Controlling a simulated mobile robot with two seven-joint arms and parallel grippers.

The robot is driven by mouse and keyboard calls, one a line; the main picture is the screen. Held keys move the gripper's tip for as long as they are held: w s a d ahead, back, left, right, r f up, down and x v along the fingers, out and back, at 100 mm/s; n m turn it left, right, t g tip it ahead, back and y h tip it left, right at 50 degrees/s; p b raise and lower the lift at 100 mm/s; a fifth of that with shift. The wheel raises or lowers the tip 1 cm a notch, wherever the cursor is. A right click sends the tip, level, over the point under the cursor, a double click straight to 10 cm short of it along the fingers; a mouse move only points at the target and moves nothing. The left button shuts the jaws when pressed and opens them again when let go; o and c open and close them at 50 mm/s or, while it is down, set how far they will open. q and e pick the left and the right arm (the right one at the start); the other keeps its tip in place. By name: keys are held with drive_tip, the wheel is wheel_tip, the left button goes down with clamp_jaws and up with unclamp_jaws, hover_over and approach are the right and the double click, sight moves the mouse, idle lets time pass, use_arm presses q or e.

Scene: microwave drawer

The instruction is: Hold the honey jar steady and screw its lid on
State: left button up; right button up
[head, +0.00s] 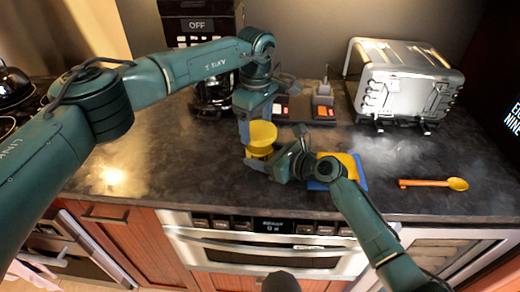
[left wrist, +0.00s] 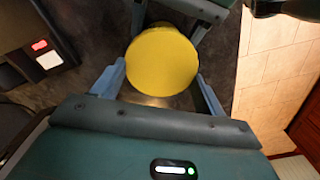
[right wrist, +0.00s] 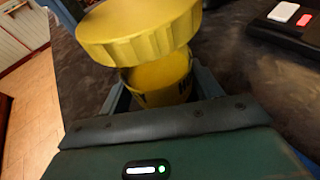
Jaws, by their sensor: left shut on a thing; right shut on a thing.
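The yellow honey jar (head: 259,151) is upright near the counter's front edge in the head view. My right gripper (head: 272,163) is shut on its side. The right wrist view shows the jar (right wrist: 160,80) between the fingers, with dark lettering on its side. The wide yellow lid (head: 263,132) is directly above the jar. My left gripper (head: 257,122) comes from above and is shut on the lid, which also shows between its fingers in the left wrist view (left wrist: 162,60). In the right wrist view the ridged lid (right wrist: 140,28) covers part of the jar's top; I cannot tell whether they touch.
A blue board with a yellow thing (head: 348,164) on it lies right of the jar, partly behind my right arm. A yellow-and-orange spoon (head: 435,184) lies further right. A toaster (head: 405,80) and a coffee maker (head: 213,92) stand behind. The counter left of the jar is clear.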

use_arm(q)
drive_tip(key=m, duration=1.2)
drive_tip(key=shift+s+m, duration=0.1)
drive_tip(key=shift+m, duration=0.2)
drive_tip(key=o, duration=0.9)
drive_tip(key=shift+o, duration=0.2)
